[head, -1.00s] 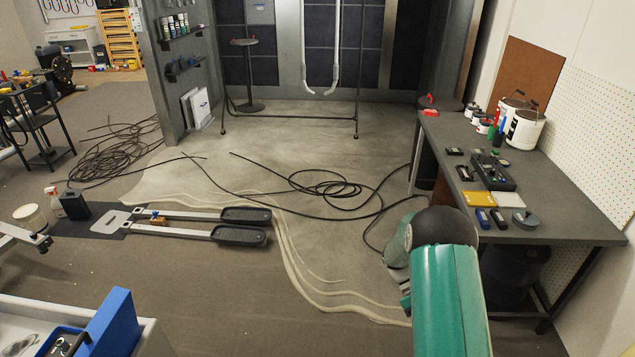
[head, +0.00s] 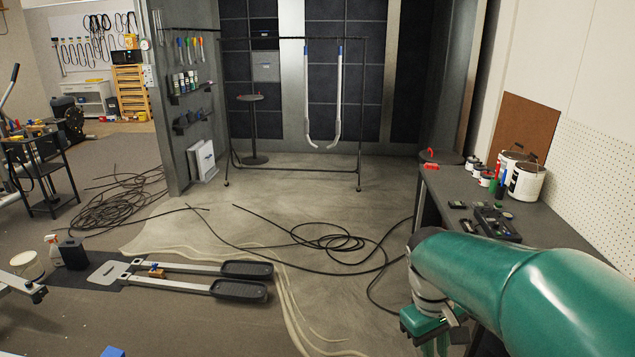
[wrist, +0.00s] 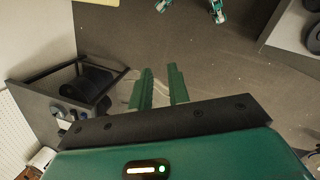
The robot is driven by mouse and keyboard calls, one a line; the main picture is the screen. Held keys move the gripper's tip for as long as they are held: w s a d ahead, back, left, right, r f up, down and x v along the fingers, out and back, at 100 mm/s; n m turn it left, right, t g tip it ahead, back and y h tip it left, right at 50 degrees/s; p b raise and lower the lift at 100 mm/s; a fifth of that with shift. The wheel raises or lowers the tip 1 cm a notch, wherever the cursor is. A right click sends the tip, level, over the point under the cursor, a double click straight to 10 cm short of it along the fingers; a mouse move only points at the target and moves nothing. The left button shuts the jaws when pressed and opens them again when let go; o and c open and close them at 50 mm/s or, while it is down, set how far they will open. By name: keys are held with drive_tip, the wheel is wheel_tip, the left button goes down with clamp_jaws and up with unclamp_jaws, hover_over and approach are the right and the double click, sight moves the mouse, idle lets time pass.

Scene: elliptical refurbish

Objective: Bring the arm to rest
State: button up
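My gripper (wrist: 161,76) shows in the wrist view, with two green fingers standing apart and bare floor visible between them. It is open and empty. My green arm (head: 500,275) fills the lower right of the head view, crossing in front of the workbench. Its bend sits left of the bench's front end, and a lower part hangs down from it. The fingers cannot be made out in the head view.
The grey workbench (head: 437,183) at right holds paint cans (head: 526,181) and small devices. Black cable (head: 335,243) lies coiled on the floor. Two pedal arms (head: 195,281) lie at left. A wheeled rack (head: 292,169) stands behind. The middle floor is otherwise open.

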drive_tip(key=s+a+r+m+t+y, duration=0.2)
drive_tip(key=s+a+r+m+t, duration=0.2)
drive_tip(key=s, duration=0.6)
wheel_tip(320, 180, up, 3)
drive_tip(key=a+t, duration=0.1)
drive_tip(key=t, duration=0.1)
drive_tip(key=shift+s+a+t, duration=0.15)
drive_tip(key=shift+a+t, duration=0.05)
drive_tip(key=shift+t, duration=0.2)
drive_tip(key=shift+d, duration=0.15)
